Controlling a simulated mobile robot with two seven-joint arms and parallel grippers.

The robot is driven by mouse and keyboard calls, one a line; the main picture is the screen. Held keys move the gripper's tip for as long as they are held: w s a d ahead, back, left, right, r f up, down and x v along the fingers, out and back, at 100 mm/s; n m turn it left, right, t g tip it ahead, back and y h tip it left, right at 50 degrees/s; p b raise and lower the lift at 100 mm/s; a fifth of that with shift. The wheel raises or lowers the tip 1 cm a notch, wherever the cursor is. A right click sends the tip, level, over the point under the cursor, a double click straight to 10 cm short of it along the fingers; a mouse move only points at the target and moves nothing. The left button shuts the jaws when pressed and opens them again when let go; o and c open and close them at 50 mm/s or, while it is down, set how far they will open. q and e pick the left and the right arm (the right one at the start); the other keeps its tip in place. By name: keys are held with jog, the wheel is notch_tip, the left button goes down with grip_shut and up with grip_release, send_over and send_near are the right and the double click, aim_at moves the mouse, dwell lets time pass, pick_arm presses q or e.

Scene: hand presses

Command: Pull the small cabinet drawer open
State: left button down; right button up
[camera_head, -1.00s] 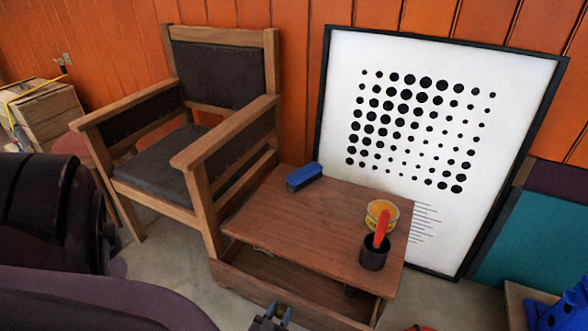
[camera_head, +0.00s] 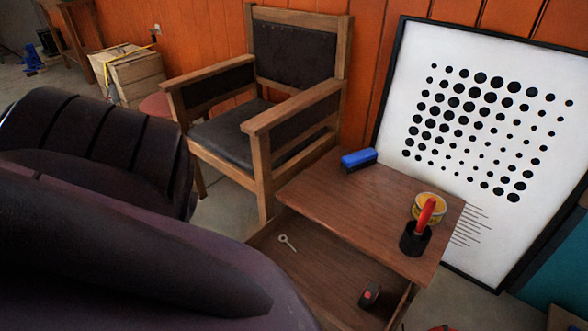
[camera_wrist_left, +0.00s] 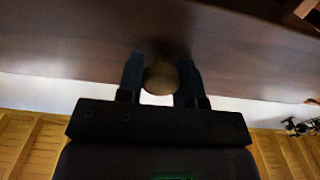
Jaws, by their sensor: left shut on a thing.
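The small wooden cabinet (camera_head: 330,197) stands beside the chair, and its drawer (camera_head: 325,265) is pulled well out from under the top. A small key (camera_head: 287,243) and a dark object with a red spot (camera_head: 370,295) lie inside the drawer. In the left wrist view, my left gripper (camera_wrist_left: 160,80) is shut on a round knob (camera_wrist_left: 160,76) at the brown drawer front (camera_wrist_left: 80,45). In the head view, my left arm covers the gripper, the knob and part of the drawer. My right gripper is not seen.
On the cabinet top are a blue brush (camera_head: 358,160), a yellow tin (camera_head: 430,203) and a black cup (camera_head: 414,240) with a red-handled thing. A chair (camera_head: 262,110) stands to the left. A framed dotted board (camera_head: 480,120) leans on the wall behind.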

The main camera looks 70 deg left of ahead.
pick_arm(q)
jog(key=shift+s+d, duration=0.1)
jog(key=shift+s, duration=0.15)
jog(key=c, duration=0.8)
grip_release()
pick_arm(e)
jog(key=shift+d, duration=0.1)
